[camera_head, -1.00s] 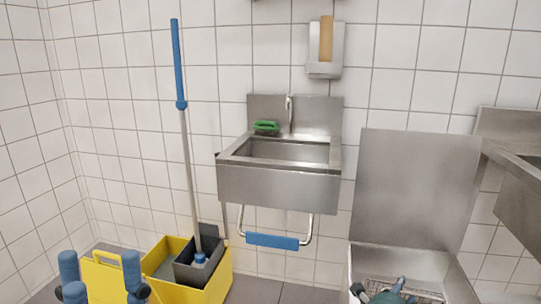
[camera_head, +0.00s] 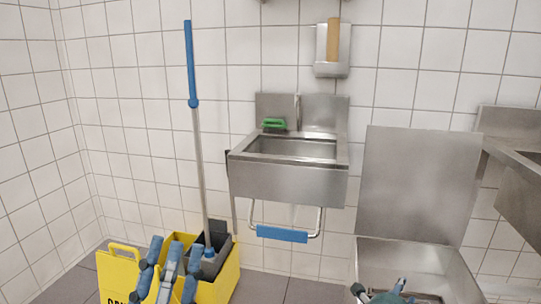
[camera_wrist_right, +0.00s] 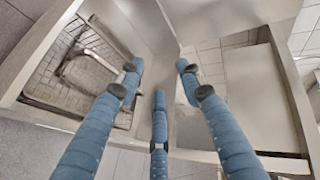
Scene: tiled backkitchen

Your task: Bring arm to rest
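My left gripper (camera_head: 174,245) is at the bottom left of the head view, in front of the yellow mop bucket (camera_head: 228,278). Its blue fingers point up with gaps between them, and nothing shows between them. My right gripper (camera_head: 383,292) is at the bottom right of the head view, over the open steel bin, and only partly in view. In the right wrist view, its blue fingers (camera_wrist_right: 158,72) are spread apart and hold nothing.
A yellow floor sign (camera_head: 117,282) stands left of the bucket. A mop with a blue handle (camera_head: 191,65) leans up from the bucket. A steel sink (camera_head: 290,182) with a green brush (camera_head: 273,124) hangs on the wall. The bin's lid (camera_head: 418,185) stands upright.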

